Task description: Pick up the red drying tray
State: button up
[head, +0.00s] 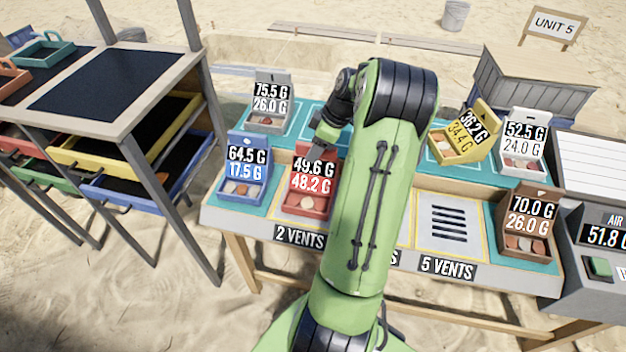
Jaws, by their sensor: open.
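The red drying tray (322,205) stands upright on the table's front row, above the "2 VENTS" label. Its back panel reads 49.6 G in white and 48.2 G on red, and several small round pieces lie in its bottom. My gripper (321,150) is at the tray's top edge, pointing down, small and dark in the picture. It is open and holds nothing that I can see. Whether its fingers straddle or touch the tray's back panel cannot be told. My green arm covers the area just right of the tray.
A blue tray (262,190) stands close on the left, a grey tray (258,122) behind it. Yellow (475,150), white (540,160) and brown (510,240) trays stand at right. A bare vented slot (450,222) lies right of my arm. A drawer rack (100,85) is at left.

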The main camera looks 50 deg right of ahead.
jog(key=shift+f, duration=0.25)
jog(key=shift+c, duration=0.3)
grip_shut()
dwell(1.2)
